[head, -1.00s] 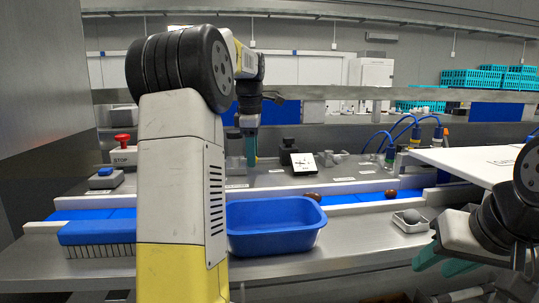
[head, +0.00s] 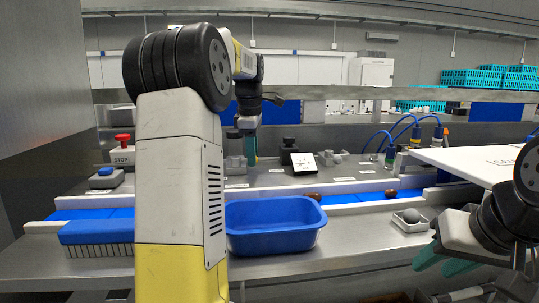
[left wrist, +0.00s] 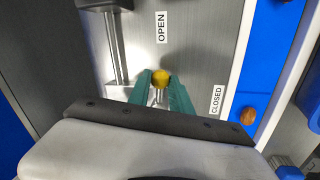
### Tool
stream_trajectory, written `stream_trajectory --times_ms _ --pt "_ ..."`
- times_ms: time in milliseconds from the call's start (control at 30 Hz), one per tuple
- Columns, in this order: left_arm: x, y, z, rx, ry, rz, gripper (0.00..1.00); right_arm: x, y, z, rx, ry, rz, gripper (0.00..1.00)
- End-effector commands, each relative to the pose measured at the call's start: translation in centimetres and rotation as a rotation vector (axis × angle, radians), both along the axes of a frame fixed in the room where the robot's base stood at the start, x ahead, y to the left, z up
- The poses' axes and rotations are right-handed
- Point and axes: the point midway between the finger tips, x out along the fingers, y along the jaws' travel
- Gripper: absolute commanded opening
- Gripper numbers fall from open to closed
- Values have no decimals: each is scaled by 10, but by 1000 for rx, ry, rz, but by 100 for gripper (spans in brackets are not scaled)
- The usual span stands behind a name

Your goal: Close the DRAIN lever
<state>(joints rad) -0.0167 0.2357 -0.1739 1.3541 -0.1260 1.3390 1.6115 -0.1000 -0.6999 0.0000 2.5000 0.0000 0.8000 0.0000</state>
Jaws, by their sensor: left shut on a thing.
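In the left wrist view a lever with a yellow ball knob (left wrist: 161,77) stands on a metal panel. Its short stem shows between my teal fingers. The label OPEN (left wrist: 161,27) is above the knob in that picture, and the label CLOSED (left wrist: 216,100) is to the right. The word DRAIN is not readable. My left gripper (left wrist: 161,86) is shut on the knob, one finger on each side. In the head view my left gripper (head: 251,150) is down at the back panel, and the knob is hidden. My right gripper (head: 445,262) is at the right front; its finger gap is unclear.
A blue tub (head: 275,243) stands in front of the blue belt, which carries brown dates (head: 391,193). A small tray (head: 400,223) holds a grey ball. A red STOP button (head: 123,140) and a blue button (head: 105,172) are at left. A white board (head: 470,160) is at right.

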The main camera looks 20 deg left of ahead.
Motion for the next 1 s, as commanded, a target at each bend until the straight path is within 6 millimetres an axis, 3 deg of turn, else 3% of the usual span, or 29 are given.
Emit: stream_trajectory --times_ms 1000 --pt "-43 7 1 -1 -3 -896 0 0 0 0 0 0 0 36"
